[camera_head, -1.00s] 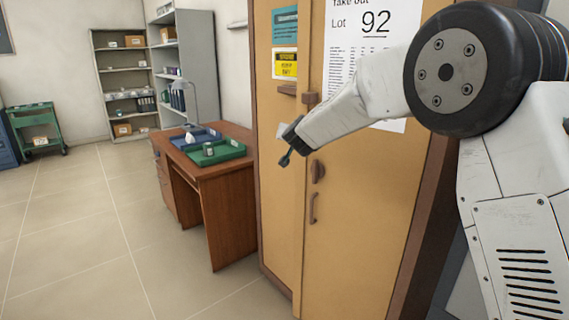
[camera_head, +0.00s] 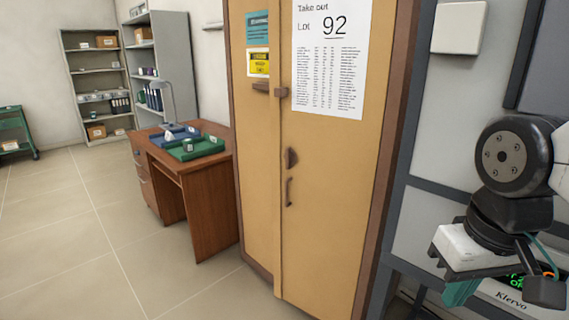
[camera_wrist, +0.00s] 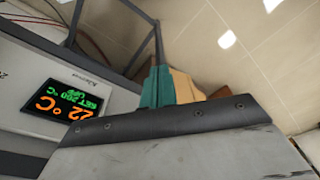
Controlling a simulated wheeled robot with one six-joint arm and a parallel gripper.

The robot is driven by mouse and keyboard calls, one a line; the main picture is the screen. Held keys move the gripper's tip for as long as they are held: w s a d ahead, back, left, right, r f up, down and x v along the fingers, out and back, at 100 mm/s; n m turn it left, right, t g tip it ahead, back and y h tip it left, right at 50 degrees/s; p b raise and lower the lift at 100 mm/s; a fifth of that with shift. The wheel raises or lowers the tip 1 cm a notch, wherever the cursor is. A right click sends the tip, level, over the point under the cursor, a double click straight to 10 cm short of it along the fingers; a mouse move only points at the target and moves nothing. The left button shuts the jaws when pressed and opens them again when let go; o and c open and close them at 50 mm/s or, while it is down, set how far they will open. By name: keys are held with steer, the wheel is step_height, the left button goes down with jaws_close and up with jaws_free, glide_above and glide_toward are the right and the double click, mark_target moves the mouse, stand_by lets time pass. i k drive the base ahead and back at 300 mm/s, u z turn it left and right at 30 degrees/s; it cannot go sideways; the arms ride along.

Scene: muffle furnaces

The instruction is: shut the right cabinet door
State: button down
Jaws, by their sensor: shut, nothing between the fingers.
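The tan cabinet's right door (camera_head: 330,200) fills the middle of the head view, with a "Lot 92" paper on it. Its brown handle (camera_head: 289,191) and latch plate (camera_head: 291,158) are near its left edge. The door stands close against the left door (camera_head: 258,180). A slight step shows at their lower edges, and I cannot tell whether it is fully flush. My gripper (camera_head: 461,292) is at the far right, away from the door, over the furnace front. In the wrist view its teal fingertips (camera_wrist: 160,88) are together, with nothing seen held.
A furnace panel (camera_head: 515,292) with a lit display is right beside my gripper; its display (camera_wrist: 70,102) also shows in the wrist view. A desk (camera_head: 205,180) with trays stands left of the cabinet. Open floor (camera_head: 70,230) lies at left.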

mark_target(330, 62)
steer(key=z, duration=0.3)
steer(key=k, duration=0.25)
steer(key=u, duration=1.15)
steer(key=i, duration=1.1)
steer(key=z, duration=0.2)
